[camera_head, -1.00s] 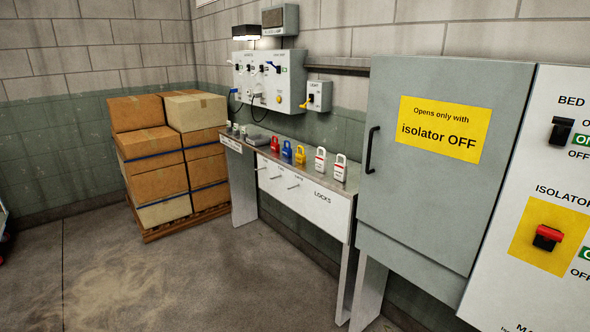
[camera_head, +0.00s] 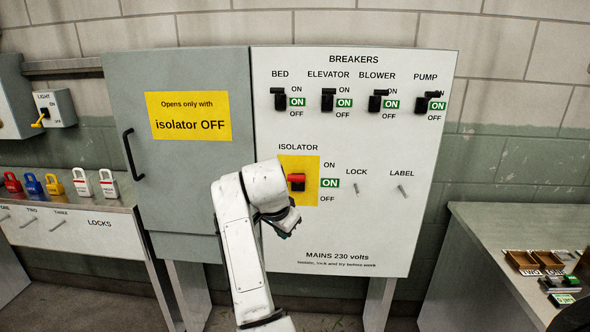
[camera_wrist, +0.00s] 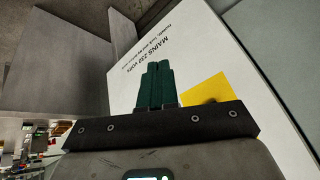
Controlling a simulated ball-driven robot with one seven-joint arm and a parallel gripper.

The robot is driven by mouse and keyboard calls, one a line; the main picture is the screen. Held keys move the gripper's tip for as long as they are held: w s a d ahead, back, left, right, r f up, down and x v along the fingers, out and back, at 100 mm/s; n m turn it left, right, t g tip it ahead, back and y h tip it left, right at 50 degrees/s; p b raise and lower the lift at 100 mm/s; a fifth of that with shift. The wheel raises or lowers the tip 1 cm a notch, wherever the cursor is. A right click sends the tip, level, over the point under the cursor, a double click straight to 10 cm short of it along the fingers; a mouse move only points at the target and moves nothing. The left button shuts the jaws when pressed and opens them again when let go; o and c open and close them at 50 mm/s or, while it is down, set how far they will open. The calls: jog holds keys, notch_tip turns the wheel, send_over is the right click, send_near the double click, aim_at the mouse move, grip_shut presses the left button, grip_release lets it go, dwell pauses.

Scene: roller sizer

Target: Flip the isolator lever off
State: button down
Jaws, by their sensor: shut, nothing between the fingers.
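The isolator lever (camera_head: 297,180) is a red handle on a dark mount over a yellow plate (camera_head: 311,164), on the white breaker panel (camera_head: 354,238). A green ON tag (camera_head: 330,183) shows beside it, between the printed ON and OFF. My gripper (camera_head: 288,226) is in front of the panel, just below the lever in the picture and apparently apart from it. In the wrist view my gripper's dark green fingers (camera_wrist: 157,78) are shut and empty. The yellow plate (camera_wrist: 210,88) lies right of them there; the lever cannot be made out.
Above are several black breaker switches (camera_head: 327,99) with green ON tags. Right of the lever are LOCK (camera_head: 356,189) and LABEL (camera_head: 402,191) pegs. A grey cabinet door (camera_head: 190,190) with a black handle (camera_head: 132,155) is closed at left. Benches stand on both sides.

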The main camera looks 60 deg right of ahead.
jog(key=w+d+r+m, duration=0.1)
jog(key=d+r+m, duration=0.15)
jog(key=r, duration=0.35)
jog(key=w+d+r+m, duration=0.1)
jog(key=d+r+m, duration=0.1)
jog(key=r+m, duration=0.25)
notch_tip(320, 180, up, 14)
jog(key=m+y, duration=0.2)
jog(key=m, duration=0.3)
send_over(296, 176)
jog(key=s+a, duration=0.2)
jog(key=a, duration=0.4)
jog(key=shift+s+d+f, duration=0.15)
jog(key=shift+d+f, duration=0.05)
jog(key=shift+d, duration=0.05)
jog(key=p+x, duration=0.1)
jog(key=x, duration=1.3)
jog(key=shift+w+d, duration=0.25)
jog(key=shift+d, duration=0.05)
jog(key=shift+n+h, duration=0.3)
